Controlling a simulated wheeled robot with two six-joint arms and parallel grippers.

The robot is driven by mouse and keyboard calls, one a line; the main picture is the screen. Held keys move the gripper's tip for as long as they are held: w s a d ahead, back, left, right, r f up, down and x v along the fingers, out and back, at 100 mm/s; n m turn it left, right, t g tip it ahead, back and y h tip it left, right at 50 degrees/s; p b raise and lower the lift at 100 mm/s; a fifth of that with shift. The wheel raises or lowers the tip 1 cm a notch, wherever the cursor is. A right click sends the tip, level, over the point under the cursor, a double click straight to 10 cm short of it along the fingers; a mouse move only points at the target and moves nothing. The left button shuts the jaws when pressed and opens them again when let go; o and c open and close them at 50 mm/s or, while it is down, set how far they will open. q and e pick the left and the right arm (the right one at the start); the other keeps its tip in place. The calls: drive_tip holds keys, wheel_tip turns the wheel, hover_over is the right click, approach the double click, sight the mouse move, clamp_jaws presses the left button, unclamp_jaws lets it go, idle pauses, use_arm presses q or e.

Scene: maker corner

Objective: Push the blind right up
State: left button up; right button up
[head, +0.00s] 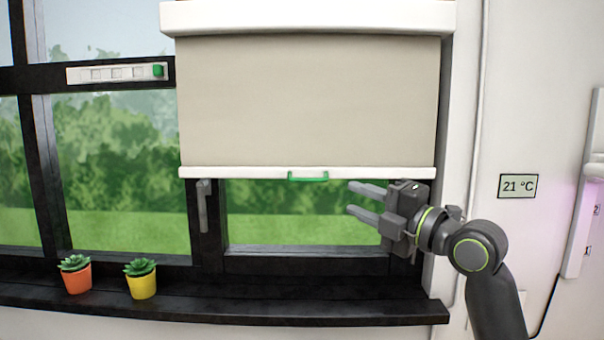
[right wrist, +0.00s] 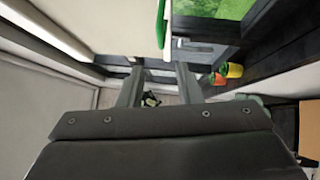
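The beige blind (head: 308,100) hangs partly down over the right window pane from a white box (head: 308,17) at the top. Its white bottom bar (head: 235,173) carries a green handle (head: 308,176) at the middle. My right gripper (head: 350,199) is open and empty, just below the bar and to the right of the handle, pointing left. In the right wrist view the open fingers (right wrist: 157,85) show with nothing between them, and the green handle (right wrist: 161,22) is ahead at the top. My left gripper is in neither view.
A black sill (head: 215,300) runs below, with an orange pot (head: 76,278) and a yellow pot (head: 142,284) at left. A window handle (head: 203,205) sits below the bar. A switch strip with a green slider (head: 158,71) is at upper left; a 21 °C display (head: 518,186) is at right.

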sight(310, 180)
drive_tip(key=p+x, duration=0.5)
drive_tip(key=x, duration=0.8)
drive_tip(key=shift+w+a+r+p, duration=0.1)
drive_tip(key=shift+w+r+p, duration=0.05)
drive_tip(key=shift+w+p, duration=0.15)
drive_tip(key=shift+x, duration=0.85)
drive_tip(key=shift+c, duration=0.2)
clamp_jaws()
